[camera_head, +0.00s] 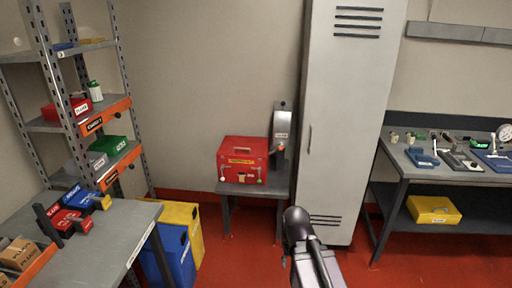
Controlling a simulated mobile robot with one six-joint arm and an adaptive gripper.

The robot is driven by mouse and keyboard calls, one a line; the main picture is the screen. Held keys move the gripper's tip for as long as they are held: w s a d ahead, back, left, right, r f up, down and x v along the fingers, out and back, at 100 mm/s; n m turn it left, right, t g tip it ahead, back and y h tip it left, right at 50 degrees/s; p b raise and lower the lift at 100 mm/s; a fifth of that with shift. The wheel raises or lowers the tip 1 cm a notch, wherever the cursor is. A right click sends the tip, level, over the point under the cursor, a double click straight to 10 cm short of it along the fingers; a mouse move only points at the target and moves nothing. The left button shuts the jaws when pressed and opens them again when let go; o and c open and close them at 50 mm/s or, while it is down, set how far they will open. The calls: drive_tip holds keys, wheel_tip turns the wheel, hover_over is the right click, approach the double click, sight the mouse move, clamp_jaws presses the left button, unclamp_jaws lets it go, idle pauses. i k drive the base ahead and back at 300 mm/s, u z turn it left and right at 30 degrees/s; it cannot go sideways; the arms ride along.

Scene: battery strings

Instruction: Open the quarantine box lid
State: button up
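A red box (242,161) with a yellow label and small coloured marks on its front stands on a small grey table (275,190) against the back wall. It looks like the quarantine box, but its label is too small to read. Its top looks shut. Dark and grey links of my own arm show at the bottom centre, in front of the locker and to the right of the box. My gripper's fingers cannot be made out in this view. The box is unobstructed from here.
A grey device (281,130) stands right of the box on the same table. A tall grey locker (345,120) is beside it. Blue and yellow bins (169,257) and a workbench (130,226) stand left. Another bench (398,158) stands right. Red floor is open between.

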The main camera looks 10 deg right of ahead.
sight(233, 146)
drive_tip(key=k, duration=0.45)
drive_tip(key=i, duration=1.75)
drive_tip(key=z, duration=0.2)
